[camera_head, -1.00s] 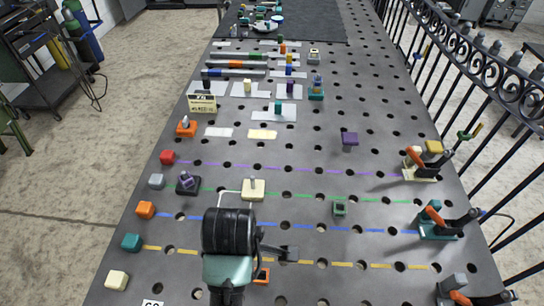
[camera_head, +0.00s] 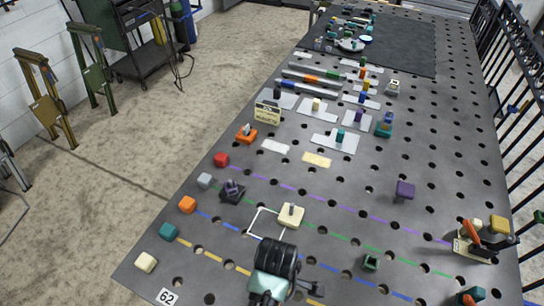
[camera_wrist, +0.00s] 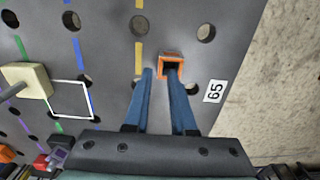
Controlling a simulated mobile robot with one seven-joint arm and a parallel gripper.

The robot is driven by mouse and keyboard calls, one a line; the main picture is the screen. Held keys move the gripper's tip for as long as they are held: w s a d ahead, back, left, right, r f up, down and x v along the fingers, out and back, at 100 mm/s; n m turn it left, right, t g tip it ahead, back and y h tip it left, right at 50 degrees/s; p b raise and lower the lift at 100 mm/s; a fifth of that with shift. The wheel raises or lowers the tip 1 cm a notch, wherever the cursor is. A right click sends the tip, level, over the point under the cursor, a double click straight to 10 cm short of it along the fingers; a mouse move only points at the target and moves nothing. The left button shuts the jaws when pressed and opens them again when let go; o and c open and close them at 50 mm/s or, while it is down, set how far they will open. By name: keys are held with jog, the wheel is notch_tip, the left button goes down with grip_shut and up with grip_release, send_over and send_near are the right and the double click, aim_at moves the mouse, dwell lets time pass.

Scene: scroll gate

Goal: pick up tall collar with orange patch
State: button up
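A small square orange collar with a dark hole (camera_wrist: 172,58) stands on the perforated table in the wrist view, near the table edge. I cannot tell its height or whether it bears a separate patch. My gripper (camera_wrist: 160,72) has two blue fingers spread with a gap between them and nothing held there. The right fingertip overlaps the collar's hole in the picture; the left fingertip is beside the collar. Contact cannot be told. In the head view my gripper (camera_head: 305,290) is at the bottom edge, and the collar is mostly hidden there.
A cream block with a peg (camera_head: 291,214) stands beside a white outlined square. A small green collar (camera_head: 370,262) and a purple block (camera_head: 404,189) are to the right. Colored blocks line the left edge, including an orange one (camera_head: 187,204). Orange-handled clamps (camera_head: 482,240) stand far right.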

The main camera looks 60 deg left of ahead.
jog(key=shift+f, duration=2.2)
jog(key=shift+s, duration=0.1)
grip_shut()
